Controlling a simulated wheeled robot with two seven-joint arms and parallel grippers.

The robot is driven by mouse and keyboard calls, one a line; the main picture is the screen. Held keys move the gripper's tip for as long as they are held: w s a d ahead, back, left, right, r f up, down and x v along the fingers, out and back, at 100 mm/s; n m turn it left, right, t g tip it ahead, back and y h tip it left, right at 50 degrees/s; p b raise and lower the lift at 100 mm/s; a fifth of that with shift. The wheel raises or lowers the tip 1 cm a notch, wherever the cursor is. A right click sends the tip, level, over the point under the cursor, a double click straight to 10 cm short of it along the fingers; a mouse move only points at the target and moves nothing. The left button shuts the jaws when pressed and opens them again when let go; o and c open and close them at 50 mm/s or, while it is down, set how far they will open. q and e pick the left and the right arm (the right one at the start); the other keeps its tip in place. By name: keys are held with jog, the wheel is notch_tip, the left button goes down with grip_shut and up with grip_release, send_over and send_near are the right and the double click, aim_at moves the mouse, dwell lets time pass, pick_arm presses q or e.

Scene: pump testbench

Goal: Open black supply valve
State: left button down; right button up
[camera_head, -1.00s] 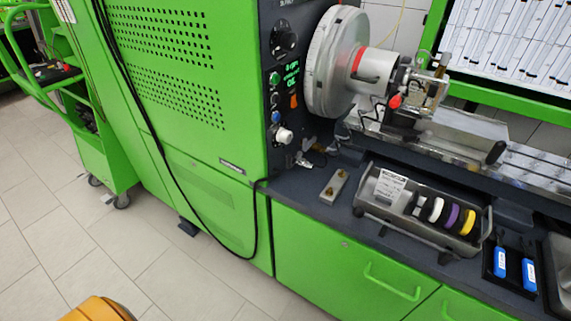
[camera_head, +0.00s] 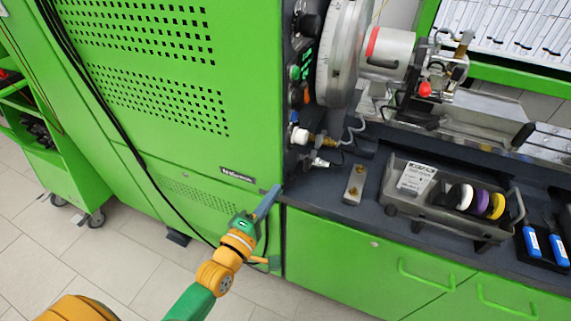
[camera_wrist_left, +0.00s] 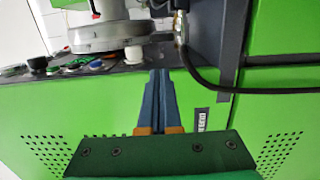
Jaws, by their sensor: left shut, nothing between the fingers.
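My left gripper (camera_head: 273,190) is shut and empty, its blue fingers pointing up beside the lower right corner of the green cabinet, below the control panel. In the left wrist view its fingertips (camera_wrist_left: 161,72) lie together below the white knob (camera_wrist_left: 133,54). Brass fittings (camera_head: 318,140) with hoses stick out at the panel's lower edge, above and right of the gripper and apart from it. I cannot tell which of them is the black supply valve. A black knob (camera_head: 306,22) sits higher on the panel. My right gripper is not in view.
A grey tray (camera_head: 400,205) with coloured rings and a small metal block (camera_head: 355,184) stand on the dark bench top. The chuck (camera_head: 343,55) is above. A black cable hangs across the green cabinet (camera_head: 150,130). The floor in front is clear.

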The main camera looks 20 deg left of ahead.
pick_arm(q)
jog(key=w, duration=0.3)
jog(key=w+d, duration=0.1)
jog(key=w, duration=0.4)
jog(key=shift+w+d, duration=0.3)
jog(key=shift+w, duration=0.7)
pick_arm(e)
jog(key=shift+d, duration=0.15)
pick_arm(q)
jog(key=shift+s+d, duration=0.1)
